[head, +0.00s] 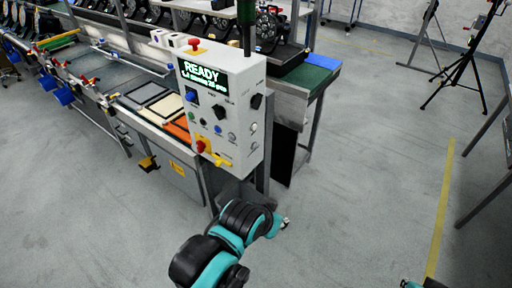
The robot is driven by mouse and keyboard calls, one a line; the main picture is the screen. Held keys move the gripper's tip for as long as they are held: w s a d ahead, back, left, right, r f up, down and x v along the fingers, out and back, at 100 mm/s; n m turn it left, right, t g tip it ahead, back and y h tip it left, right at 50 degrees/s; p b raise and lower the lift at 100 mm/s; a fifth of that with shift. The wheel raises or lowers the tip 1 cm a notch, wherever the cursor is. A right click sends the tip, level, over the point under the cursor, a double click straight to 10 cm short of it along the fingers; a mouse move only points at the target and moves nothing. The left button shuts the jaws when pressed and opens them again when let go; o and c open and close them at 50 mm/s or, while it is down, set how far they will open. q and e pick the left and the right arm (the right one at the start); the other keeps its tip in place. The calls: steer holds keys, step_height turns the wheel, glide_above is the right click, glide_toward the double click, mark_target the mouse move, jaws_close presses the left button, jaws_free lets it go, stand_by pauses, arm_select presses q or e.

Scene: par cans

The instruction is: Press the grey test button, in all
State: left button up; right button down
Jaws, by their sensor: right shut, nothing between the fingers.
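The white control box (232,105) stands at the end of the line, with a lit display (202,78) reading READY over a smaller line. Its front carries several small buttons and knobs. A round grey button (232,138) sits low on the right half; its label is too small to read, so I cannot tell whether it is the test button.
Flat coloured panels (150,100) lie left. Black tripods (466,70) stand far right. The floor right of the box is clear.

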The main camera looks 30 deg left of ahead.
arm_select(q)
jaws_close()
stand_by(1.0)
